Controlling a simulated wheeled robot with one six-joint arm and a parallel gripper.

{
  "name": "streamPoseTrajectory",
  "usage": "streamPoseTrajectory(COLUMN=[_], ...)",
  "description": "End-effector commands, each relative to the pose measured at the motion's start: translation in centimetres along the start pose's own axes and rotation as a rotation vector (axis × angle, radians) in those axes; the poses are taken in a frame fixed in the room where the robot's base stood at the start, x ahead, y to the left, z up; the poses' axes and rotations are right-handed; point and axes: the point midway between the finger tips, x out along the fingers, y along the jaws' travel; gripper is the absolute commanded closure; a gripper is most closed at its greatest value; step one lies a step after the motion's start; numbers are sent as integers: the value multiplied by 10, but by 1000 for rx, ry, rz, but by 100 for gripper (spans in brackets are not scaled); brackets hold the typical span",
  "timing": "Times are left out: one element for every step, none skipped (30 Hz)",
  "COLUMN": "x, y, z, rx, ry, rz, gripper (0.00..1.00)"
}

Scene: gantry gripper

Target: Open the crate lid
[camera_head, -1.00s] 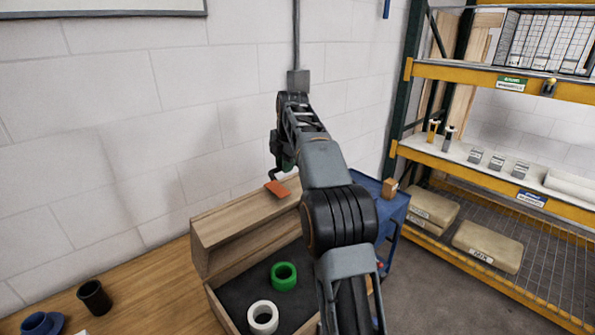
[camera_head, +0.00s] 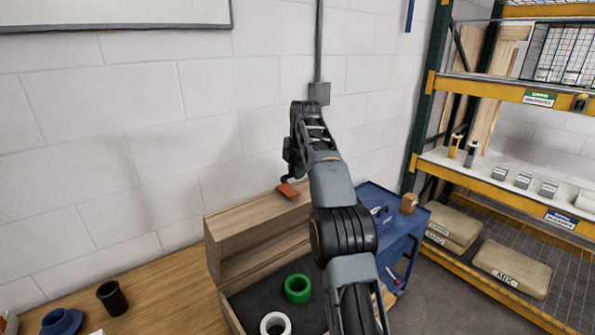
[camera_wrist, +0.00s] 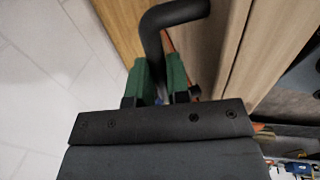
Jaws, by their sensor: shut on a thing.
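The wooden crate (camera_head: 222,302) stands on the bench at lower centre in the head view. Its wooden lid (camera_head: 240,222) stands raised at the back, and the dark interior is visible. An orange piece (camera_head: 287,190) sits at the lid's upper edge, below my gripper (camera_head: 291,168). In the wrist view my gripper (camera_wrist: 163,75) has its green fingers shut on a black bent handle (camera_wrist: 175,15), beside the pale wood. The grasp is partly hidden by the gripper body, and the head view shows it too small for detail.
A green ring (camera_head: 298,288) and a white ring (camera_head: 275,324) lie in the crate. A black cup (camera_head: 112,298) and a blue part (camera_head: 61,322) stand on the bench at left. A blue cart (camera_head: 398,232) and a yellow shelf rack (camera_head: 480,175) stand at right. The wall is close behind.

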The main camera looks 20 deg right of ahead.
Motion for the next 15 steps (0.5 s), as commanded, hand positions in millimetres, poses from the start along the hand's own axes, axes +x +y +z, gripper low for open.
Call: streamPoseTrajectory(x=[8, 8, 7, 6, 6, 5, 5, 4, 4, 3, 3, 3, 3, 2, 2], y=[-1, -1, -1, -1, 0, -1, -1, -1, -1, -1, -1, -1, -1, -1, -1], z=[-1, -1, -1, -1, -1, 0, 0, 0, 0, 1, 1, 1, 1, 1, 1], rx=[-5, -5, -4, -4, -4, -2, -2, -1, 0, 0, 0, 0, 0, 0, 0], ry=[9, 9, 8, 7, 6, 5, 5, 4, 3, 3, 3, 2, 2, 2, 2], rz=[-14, -14, -13, -12, -11, -9, -9, -8, -7, -7, -6, -6, -5, -5, -5], gripper=[80, 78, 74, 71, 68, 64, 61, 58, 58, 58, 58, 58, 58, 58, 58])
